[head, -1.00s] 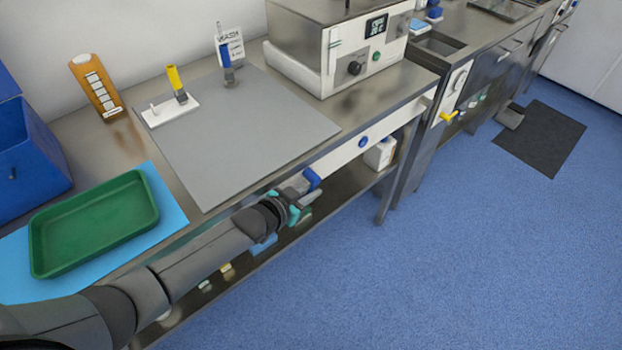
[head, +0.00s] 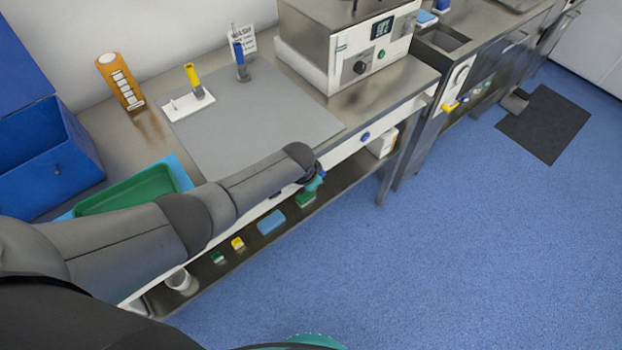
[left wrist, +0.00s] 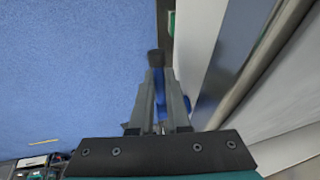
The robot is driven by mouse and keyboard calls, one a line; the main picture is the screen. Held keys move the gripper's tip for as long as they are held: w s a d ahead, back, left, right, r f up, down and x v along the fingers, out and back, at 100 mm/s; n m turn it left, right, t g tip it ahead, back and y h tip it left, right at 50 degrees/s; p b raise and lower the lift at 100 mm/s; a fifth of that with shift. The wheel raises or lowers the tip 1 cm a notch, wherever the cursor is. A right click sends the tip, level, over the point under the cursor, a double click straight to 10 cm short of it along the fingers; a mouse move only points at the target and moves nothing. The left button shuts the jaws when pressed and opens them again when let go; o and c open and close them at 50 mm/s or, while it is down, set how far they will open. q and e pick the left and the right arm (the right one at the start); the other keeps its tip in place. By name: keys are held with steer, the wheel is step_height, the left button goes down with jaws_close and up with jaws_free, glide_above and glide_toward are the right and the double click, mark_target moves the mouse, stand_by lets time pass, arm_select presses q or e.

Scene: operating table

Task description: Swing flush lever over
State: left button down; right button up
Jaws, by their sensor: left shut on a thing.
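The blue lever (head: 319,172) is at the white front panel under the worktop's near edge; most of it is hidden behind my left arm and hand. My left gripper (head: 316,182) is at this lever, with its fingers mostly hidden in the head view. In the left wrist view, my left gripper (left wrist: 160,75) has its two fingers close together on the blue lever (left wrist: 160,82). A dark block shows just past the fingertips. My right gripper is not in view; only a teal part of my body shows at the bottom of the head view.
A blue knob (head: 365,136) sits farther right on the panel, and a yellow lever (head: 450,106) beyond it. A green tray (head: 150,186) and a grey mat (head: 250,125) lie on the worktop. A lower shelf holds sponges.

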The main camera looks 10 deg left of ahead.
arm_select(q)
steer(key=shift+s+r+g+y, duration=0.1)
steer(key=shift+r+g+y, duration=0.1)
steer(key=shift+g+y, duration=0.35)
steer(key=c, duration=1.2)
jaws_free()
steer(key=shift+o, duration=0.2)
steer(key=shift+r, duration=0.1)
steer(key=shift+r, duration=0.45)
steer(key=a+p+v, duration=0.1)
steer(key=p+v, duration=0.4)
steer(key=v, duration=0.9)
steer(key=shift+d+p, duration=0.4)
steer(key=shift+d, duration=0.1)
